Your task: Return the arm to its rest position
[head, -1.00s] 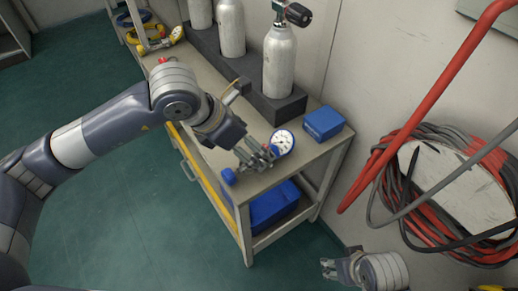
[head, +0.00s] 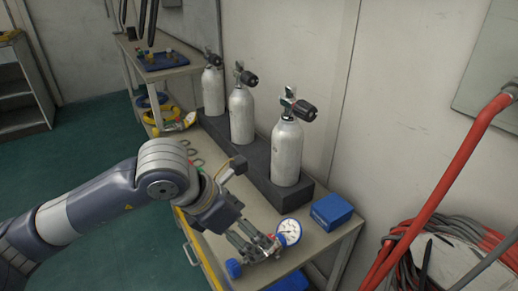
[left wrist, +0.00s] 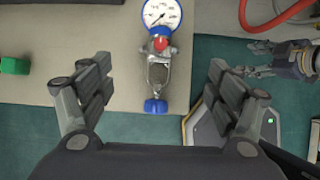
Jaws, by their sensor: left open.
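My left gripper (head: 256,243) is over the near end of the bench (head: 322,246). In the left wrist view its fingers (left wrist: 158,95) are spread wide and hold nothing. Between them, in that view, lies a metal fitting with a white-faced gauge (left wrist: 162,14), a red part and a blue knob (left wrist: 155,106). In the head view the gauge (head: 289,231) and the knob (head: 233,268) show on either side of the fingers. My right gripper (left wrist: 259,58) shows small at the right of the left wrist view, its fingers apart and empty.
Several grey cylinders, one nearest me (head: 287,152), stand in a dark block (head: 258,176) along the wall. A blue box (head: 332,211) sits at the bench's near end. A red pipe (head: 440,195) and coiled hoses (head: 455,240) are on the right. Open floor (head: 110,235) lies left.

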